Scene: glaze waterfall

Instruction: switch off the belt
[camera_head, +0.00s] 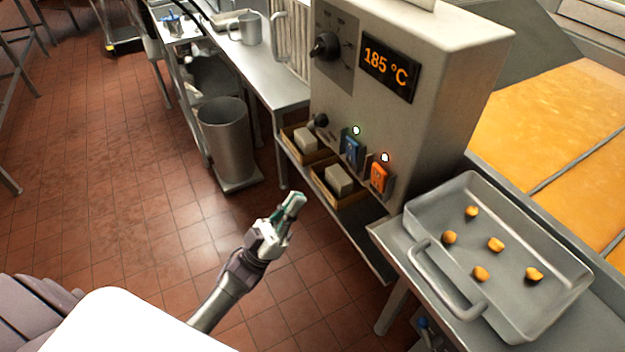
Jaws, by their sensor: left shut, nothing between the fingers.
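The control cabinet (452,90) stands at the upper middle, with a lit display (390,68) reading 185 °C and a large black dial (325,46). Low on its front are a blue rocker switch (352,150) and an orange rocker switch (379,177). Each has a lit lamp above it. I cannot read which one is for the belt. My left gripper (293,203) is shut and empty, in the air below and to the left of the switches, apart from the cabinet. My right gripper is not in view.
Two small boxes with pale blocks, one (340,197) nearer, sit under the switches. A grey metal tray (510,290) with several orange pieces stands at the right. A grey bin (226,140) stands at the left by the bench. The tiled floor (110,180) is open.

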